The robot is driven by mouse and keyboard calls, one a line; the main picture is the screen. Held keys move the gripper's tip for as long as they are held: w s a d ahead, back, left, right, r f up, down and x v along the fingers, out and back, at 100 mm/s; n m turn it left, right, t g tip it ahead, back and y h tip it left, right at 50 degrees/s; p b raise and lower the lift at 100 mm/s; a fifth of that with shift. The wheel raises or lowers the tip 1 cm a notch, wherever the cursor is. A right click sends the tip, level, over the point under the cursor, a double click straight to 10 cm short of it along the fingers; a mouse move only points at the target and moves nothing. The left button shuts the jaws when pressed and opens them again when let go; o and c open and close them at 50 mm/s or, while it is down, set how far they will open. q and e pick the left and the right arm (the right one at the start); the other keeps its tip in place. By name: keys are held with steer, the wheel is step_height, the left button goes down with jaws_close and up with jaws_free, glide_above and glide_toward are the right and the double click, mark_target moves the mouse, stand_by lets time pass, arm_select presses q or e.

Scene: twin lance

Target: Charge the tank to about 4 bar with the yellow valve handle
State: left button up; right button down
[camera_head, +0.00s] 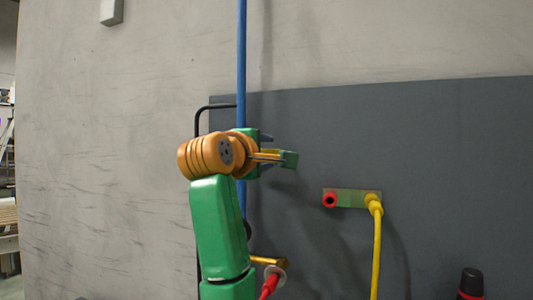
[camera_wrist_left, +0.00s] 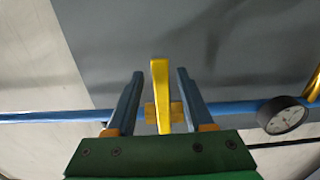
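The yellow valve handle (camera_wrist_left: 160,95) stands on a brass body on the blue pipe (camera_wrist_left: 50,116). In the left wrist view it lies between the two fingers of my left gripper (camera_wrist_left: 160,100), with a gap on each side. The gripper is open and not touching it there. In the head view my left gripper (camera_head: 279,149) is in front of the vertical blue pipe (camera_head: 241,60), and a small strip of yellow shows between its fingers. A round pressure gauge (camera_wrist_left: 283,115) sits on the pipe to the right in the wrist view; its reading is too small to tell. My right gripper is not in view.
A small panel (camera_head: 350,199) on the dark grey board carries a red-ringed port (camera_head: 330,200) and a yellow hose (camera_head: 376,250). A black-and-red object (camera_head: 471,284) is at lower right.

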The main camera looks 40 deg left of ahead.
arm_select(q)
steer(key=shift+s, duration=0.1)
steer(key=b+v, duration=0.4)
steer(key=v, duration=0.3)
steer(key=shift+a, duration=0.1)
